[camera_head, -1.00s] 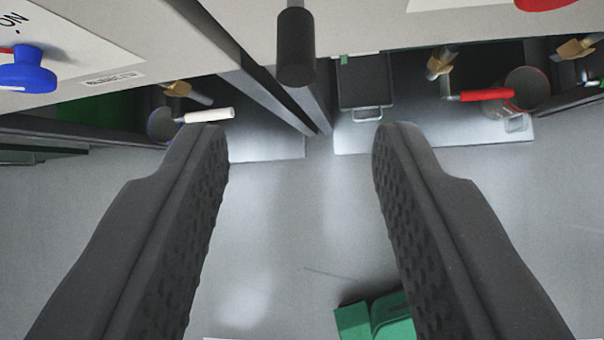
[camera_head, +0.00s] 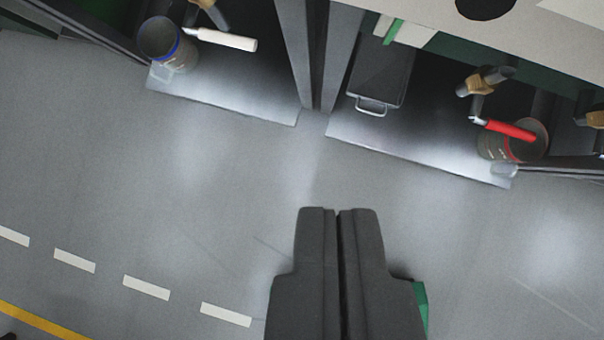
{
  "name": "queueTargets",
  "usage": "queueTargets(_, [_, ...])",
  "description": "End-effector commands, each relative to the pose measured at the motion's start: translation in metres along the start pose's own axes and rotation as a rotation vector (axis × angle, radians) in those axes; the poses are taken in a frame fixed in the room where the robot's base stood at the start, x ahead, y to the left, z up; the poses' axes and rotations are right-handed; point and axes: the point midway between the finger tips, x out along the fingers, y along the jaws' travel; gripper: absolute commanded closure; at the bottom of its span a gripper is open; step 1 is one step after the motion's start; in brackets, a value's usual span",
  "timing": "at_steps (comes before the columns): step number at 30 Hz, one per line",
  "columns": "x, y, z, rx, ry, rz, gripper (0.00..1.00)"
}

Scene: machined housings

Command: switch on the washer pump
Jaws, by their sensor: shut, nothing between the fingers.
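My gripper (camera_head: 339,212) is shut and empty, its two dark fingers side by side above the grey floor at the lower middle. No switch marked for the washer pump shows now. A pale panel (camera_head: 548,42) fills part of the upper right, with a dark round part (camera_head: 484,5) cut off at the top edge. A white-handled valve (camera_head: 228,40) is at the upper left and a red-handled valve (camera_head: 508,129) at the right. All of these are apart from my gripper.
A dark box with a wire handle (camera_head: 378,75) sits between dark posts (camera_head: 314,55) and the red-handled valve. A blue-rimmed can (camera_head: 160,42) stands at the left. A green thing (camera_head: 421,305) is partly hidden behind my gripper. The floor (camera_head: 180,190) is clear, with dashed white lines.

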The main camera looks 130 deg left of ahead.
Motion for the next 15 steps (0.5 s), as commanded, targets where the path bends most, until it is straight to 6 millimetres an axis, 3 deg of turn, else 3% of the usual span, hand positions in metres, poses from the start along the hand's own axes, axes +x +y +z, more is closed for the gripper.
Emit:
queueTargets(1, [0.019, -0.01, 0.019, -0.121, -0.067, 0.016, 1.0])
queueTargets(4, [0.042, -0.018, 0.053, -0.373, -0.21, 0.077, 1.0])
queueTargets(9, [0.067, -0.007, 0.091, -0.782, -0.424, 0.267, 1.0])
queueTargets(12, [0.075, 0.0, 0.094, -1.007, -0.512, 0.426, 1.0])
queueTargets(15, [0.078, -0.002, 0.083, -1.211, -0.562, 0.613, 1.0])
